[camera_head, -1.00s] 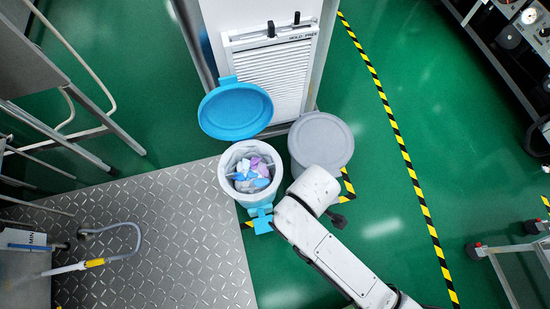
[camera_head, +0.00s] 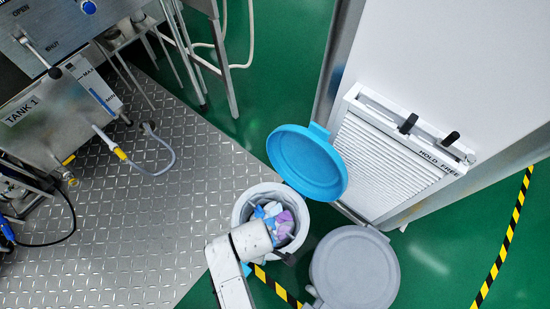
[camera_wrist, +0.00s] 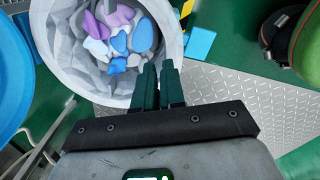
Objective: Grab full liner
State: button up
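The liner (camera_head: 262,209) is a pale grey bag lining an open white bin (camera_head: 240,207), filled with crumpled blue, purple and white items. In the wrist view the liner (camera_wrist: 62,55) and its contents lie beyond my fingertips, at upper left. My gripper (camera_wrist: 159,66) has two dark green fingers close together with a narrow gap, at the bin's near rim. Whether they pinch the liner's edge or the rim cannot be made out. In the head view my white wrist covers the bin's near side and hides most of the gripper.
A blue lid (camera_head: 306,163) stands open behind the bin. A closed grey bin (camera_head: 355,270) is close on the right. A white cabinet with a louvred panel (camera_head: 385,160) stands behind. Metal tread plate (camera_head: 150,215) and TANK 1 (camera_head: 45,125) are at left.

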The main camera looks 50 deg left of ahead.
jog(key=f+b, duration=0.1)
jog(key=f, duration=0.1)
jog(key=f+b, duration=0.1)
jog(key=f, duration=0.2)
jog(key=f+b, duration=0.1)
jog(key=f, duration=0.2)
jog(key=shift+w+d+f, duration=0.1)
jog(key=shift+w, duration=0.15)
jog(key=shift+c, duration=0.2)
grip_shut()
dwell(1.2)
